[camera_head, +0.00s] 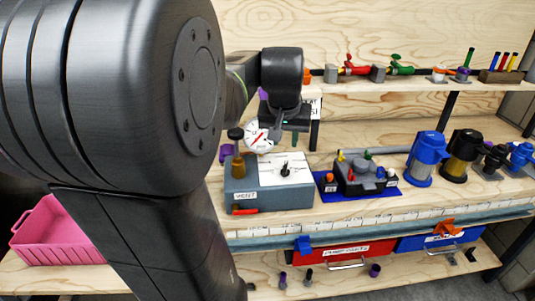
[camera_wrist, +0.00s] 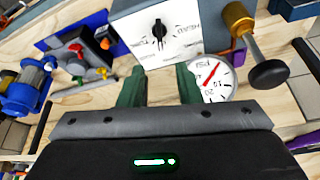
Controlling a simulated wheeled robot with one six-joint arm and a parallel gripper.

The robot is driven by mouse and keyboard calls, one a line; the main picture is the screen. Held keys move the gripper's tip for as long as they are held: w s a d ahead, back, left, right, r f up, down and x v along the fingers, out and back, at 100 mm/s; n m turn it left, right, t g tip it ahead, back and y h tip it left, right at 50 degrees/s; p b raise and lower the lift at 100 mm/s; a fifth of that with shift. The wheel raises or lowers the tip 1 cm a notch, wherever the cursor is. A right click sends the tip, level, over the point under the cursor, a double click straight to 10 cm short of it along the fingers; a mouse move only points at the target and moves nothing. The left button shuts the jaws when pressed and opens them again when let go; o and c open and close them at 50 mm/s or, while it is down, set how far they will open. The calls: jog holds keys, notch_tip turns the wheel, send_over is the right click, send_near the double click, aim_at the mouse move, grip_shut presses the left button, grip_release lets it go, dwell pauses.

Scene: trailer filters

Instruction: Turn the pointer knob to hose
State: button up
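The black pointer knob (camera_head: 286,170) stands on a white label plate on top of a grey-blue box (camera_head: 270,197). In the wrist view the knob (camera_wrist: 160,31) is ahead of the fingertips, with the white plate (camera_wrist: 183,47) around it. Printed words ring the knob; one seems to read HEAD, the others are too small to read. Which word the knob points at I cannot tell. My gripper (camera_wrist: 160,80) has two green fingers spread apart with nothing between them. In the head view the gripper is above the box, apart from the knob, and partly hidden by my wrist.
A round pressure gauge (camera_wrist: 214,78) and a brass valve with a black handle (camera_wrist: 267,74) are close to the right finger. A black valve block (camera_head: 365,176) on a blue mat and blue filter housings (camera_head: 427,158) stand right of the box. A shelf (camera_head: 420,82) runs behind.

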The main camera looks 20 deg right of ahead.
aim_at(285, 166)
jog(key=b+x, duration=0.1)
jog(key=x, duration=1.1)
jog(key=shift+d+f, duration=0.1)
jog(key=shift+f, duration=0.15)
grip_shut()
